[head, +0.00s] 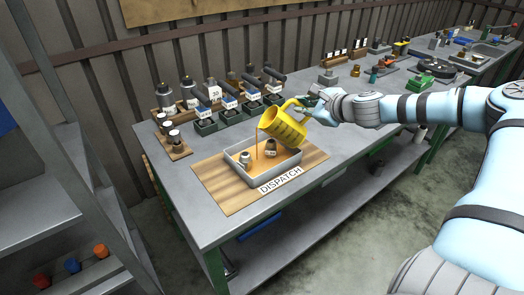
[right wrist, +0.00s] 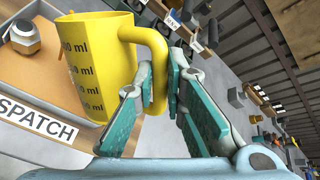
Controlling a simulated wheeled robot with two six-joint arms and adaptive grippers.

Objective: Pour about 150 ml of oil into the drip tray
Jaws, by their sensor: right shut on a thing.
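A yellow measuring jug (head: 283,125) with ml marks is tilted to the left above the drip tray. My right gripper (head: 316,104) is shut on its handle. In the right wrist view the jug (right wrist: 98,65) shows its dark scale, and the gripper's teal pads (right wrist: 160,92) sit on both sides of the handle. A thin brown stream of oil (head: 256,143) falls from the jug's lip into the tray. The shallow grey drip tray (head: 262,174) stands on a wooden board and holds a few small metal parts. The oil level inside the jug is hidden. My left gripper is out of view.
The wooden board (head: 222,190) carries a "DISPATCH" label (head: 281,179). Behind the tray stand dark bins with labels (head: 205,126) and a rack of bottles (head: 188,92). A small wooden holder with jars (head: 174,141) is at the left. Bare grey bench lies right of the board.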

